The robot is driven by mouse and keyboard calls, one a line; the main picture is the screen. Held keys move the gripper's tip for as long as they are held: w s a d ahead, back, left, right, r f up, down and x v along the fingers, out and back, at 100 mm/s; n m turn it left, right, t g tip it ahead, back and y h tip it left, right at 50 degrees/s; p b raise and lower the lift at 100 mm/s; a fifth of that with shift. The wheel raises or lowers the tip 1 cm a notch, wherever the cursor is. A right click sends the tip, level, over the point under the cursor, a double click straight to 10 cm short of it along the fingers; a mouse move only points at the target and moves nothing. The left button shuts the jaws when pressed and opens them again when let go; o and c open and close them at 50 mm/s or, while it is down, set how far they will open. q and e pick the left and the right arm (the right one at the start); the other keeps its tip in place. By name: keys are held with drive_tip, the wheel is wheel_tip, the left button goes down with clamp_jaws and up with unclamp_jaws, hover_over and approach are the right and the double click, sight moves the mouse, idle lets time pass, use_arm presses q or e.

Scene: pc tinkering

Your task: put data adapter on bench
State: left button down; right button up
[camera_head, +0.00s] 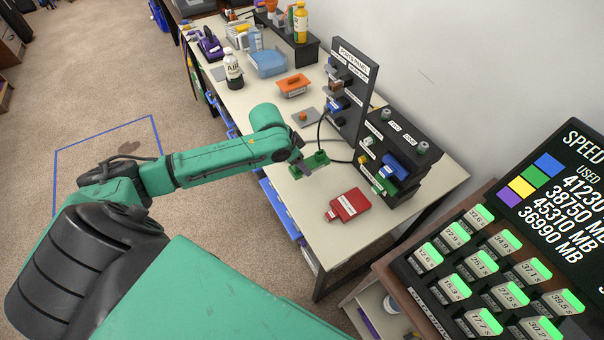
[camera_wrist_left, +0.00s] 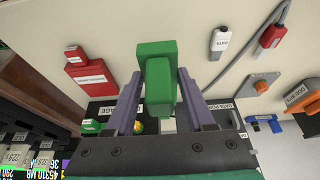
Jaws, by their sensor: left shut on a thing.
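My left gripper (camera_head: 306,164) is shut on a green two-part block, the likely data adapter (camera_wrist_left: 158,75). No label on the block can be read. In the wrist view the block sits between both fingers (camera_wrist_left: 160,105). In the head view the green block (camera_head: 319,159) shows at the fingertips, over the front part of the bench (camera_head: 270,198). I cannot tell whether it touches the bench top. My right gripper is not in view.
A red storage box (camera_head: 348,204) lies on the bench near the front right. A black port panel (camera_head: 352,85) and a black port box (camera_head: 405,150) stand along the wall side. A black cable (camera_head: 338,161) runs behind the gripper.

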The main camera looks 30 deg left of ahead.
sight(301, 182)
use_arm(q)
wheel_tip(301, 182, down, 6)
drive_tip(key=shift+r, duration=0.1)
drive_tip(key=shift+c, duration=1.3)
unclamp_jaws()
drive_tip(key=shift+f, duration=0.2)
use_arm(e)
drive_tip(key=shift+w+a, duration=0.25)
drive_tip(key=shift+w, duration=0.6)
use_arm(q)
drive_tip(key=v, duration=1.2)
drive_tip(key=shift+p, duration=0.3)
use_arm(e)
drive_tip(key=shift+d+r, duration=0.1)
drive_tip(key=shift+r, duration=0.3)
use_arm(q)
drive_tip(key=shift+r, duration=0.1)
